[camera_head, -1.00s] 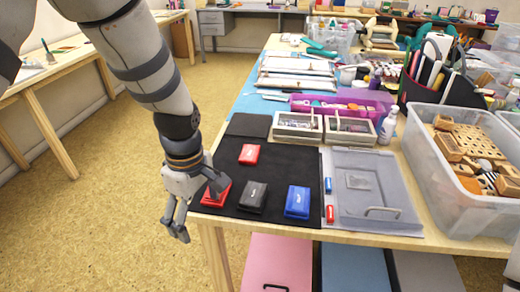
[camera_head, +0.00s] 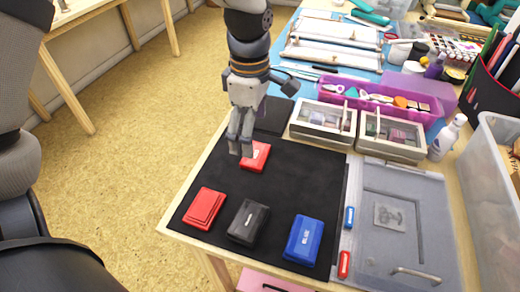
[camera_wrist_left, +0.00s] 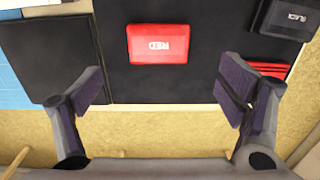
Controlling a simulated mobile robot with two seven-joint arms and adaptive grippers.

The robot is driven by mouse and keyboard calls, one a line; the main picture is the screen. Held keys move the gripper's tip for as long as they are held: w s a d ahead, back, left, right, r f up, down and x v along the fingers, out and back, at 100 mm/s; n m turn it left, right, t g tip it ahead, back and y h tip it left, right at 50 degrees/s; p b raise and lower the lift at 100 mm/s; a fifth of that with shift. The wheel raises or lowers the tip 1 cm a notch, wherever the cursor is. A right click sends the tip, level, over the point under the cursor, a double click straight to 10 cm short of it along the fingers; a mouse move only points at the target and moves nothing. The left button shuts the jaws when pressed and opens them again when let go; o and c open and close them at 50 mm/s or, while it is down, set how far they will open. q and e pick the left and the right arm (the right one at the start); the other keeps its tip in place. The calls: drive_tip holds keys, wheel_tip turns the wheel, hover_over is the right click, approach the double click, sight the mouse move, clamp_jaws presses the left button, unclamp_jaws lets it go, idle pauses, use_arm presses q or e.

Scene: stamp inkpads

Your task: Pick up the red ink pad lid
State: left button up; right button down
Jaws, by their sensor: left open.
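The red ink pad lid (camera_head: 256,157) lies flat on the black mat (camera_head: 300,172), near its left edge. In the left wrist view the lid (camera_wrist_left: 158,44) shows the word RED upside down. My left gripper (camera_head: 240,148) points down beside the lid and overlaps its left part in the head view. In the left wrist view the gripper (camera_wrist_left: 160,88) is open and empty, its fingers spread wider than the lid, which lies ahead between them. The red ink pad base (camera_head: 204,208) sits apart, nearer the front edge; in the wrist view a finger partly covers it.
A black ink pad (camera_head: 248,222) and a blue ink pad (camera_head: 303,240) stand on the mat's front part. A grey board (camera_head: 425,215) lies to the right. Two boxes, one a compartment box (camera_head: 323,120), stand behind. The mat's middle is clear.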

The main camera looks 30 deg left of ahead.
sight(256, 154)
use_arm(q)
drive_tip(key=f, duration=0.6)
drive_tip(key=shift+w+d+f+b, duration=0.1)
drive_tip(key=shift+d+f+b, duration=0.1)
drive_tip(key=shift+d+b, duration=0.15)
drive_tip(key=c, duration=0.9)
